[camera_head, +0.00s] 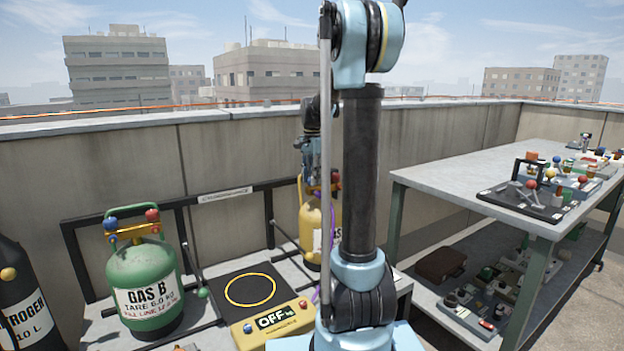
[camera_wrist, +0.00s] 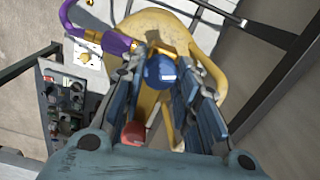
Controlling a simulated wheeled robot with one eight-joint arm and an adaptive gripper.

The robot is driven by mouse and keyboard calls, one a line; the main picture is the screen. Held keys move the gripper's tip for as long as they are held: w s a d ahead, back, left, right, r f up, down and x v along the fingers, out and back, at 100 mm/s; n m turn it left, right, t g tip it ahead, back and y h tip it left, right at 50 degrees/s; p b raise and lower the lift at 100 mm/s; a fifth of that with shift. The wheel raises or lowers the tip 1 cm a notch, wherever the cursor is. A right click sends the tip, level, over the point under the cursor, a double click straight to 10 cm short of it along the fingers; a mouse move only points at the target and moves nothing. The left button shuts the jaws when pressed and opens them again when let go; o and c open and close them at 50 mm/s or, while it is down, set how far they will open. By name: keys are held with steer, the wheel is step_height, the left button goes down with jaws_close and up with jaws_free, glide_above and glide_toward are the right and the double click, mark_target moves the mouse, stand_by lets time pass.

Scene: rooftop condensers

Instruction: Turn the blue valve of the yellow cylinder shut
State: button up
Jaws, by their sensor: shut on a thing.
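The yellow cylinder (camera_head: 311,232) stands behind my arm in the head view, partly hidden by it. In the wrist view its yellow body (camera_wrist: 205,38) lies below my gripper. The blue valve (camera_wrist: 160,68) is a round knob between the two fingers of my gripper (camera_wrist: 163,85), which is shut on it. A red valve (camera_wrist: 134,132) shows nearer the wrist, below the blue one in the picture. A purple hose (camera_wrist: 115,43) joins the fitting by the blue valve. In the head view my gripper (camera_head: 311,178) is at the cylinder's top, its fingertips unclear.
A green GAS B cylinder (camera_head: 143,285) stands left on the bench. A black nitrogen cylinder (camera_head: 18,300) is at far left. A grey table (camera_head: 440,180) with parts stands right.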

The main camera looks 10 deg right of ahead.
steer(key=shift+d+m, duration=0.15)
steer(key=shift+m, duration=1.95)
steer(key=o, duration=1.1)
steer(key=shift+c, duration=0.2)
step_height(320, 180, up, 12)
